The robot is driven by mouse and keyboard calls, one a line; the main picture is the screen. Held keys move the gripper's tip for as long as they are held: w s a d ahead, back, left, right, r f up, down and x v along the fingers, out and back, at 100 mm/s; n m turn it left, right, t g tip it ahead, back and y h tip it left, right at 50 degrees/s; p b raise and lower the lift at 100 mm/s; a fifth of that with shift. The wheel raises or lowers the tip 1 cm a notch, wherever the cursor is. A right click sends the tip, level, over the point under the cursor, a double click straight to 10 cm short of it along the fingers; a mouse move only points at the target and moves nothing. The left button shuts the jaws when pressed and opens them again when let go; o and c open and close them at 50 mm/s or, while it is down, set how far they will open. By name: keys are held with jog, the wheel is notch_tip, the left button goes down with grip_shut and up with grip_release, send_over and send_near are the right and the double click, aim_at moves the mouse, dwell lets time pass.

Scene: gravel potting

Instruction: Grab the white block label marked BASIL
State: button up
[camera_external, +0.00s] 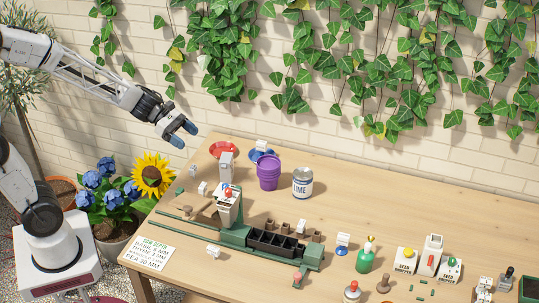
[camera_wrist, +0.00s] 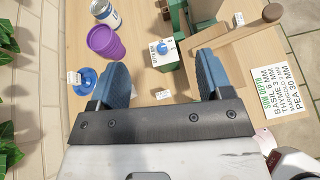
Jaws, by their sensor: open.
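Several small white block labels are in view, and I cannot read which one says BASIL. In the external view one white block (camera_external: 202,187) is on the table's left part, one (camera_external: 213,250) is near the front edge, and one (camera_external: 261,145) is by the blue saucer at the back. In the wrist view a white block (camera_wrist: 162,94) lies below, in the gap between my fingers, and another (camera_wrist: 74,77) is at the blue saucer (camera_wrist: 88,82). My gripper (camera_external: 184,134) is open and empty, high above the table's back left corner.
Purple pots (camera_external: 268,172) and a LIME can (camera_external: 302,183) stand at the back. A white dispenser (camera_external: 228,207) stands by a green rail and black cell tray (camera_external: 272,243). A sowing-depth sign (camera_external: 148,252) lies at the front left. Bottles and stampers crowd the right.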

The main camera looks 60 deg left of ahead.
jog(key=a+n+t, duration=0.2)
jog(key=a, duration=0.2)
send_near(202, 192)
jog(key=w, duration=0.2)
jog(key=d, duration=0.1)
jog(key=shift+w+f+y, duration=0.3)
jog(key=shift+w, duration=0.1)
jog(key=shift+d, duration=0.1)
jog(key=shift+x, duration=1.25)
jog(key=shift+w, duration=0.15)
jog(key=shift+x, duration=2.5)
jog(key=shift+w, duration=0.1)
jog(key=c, duration=1)
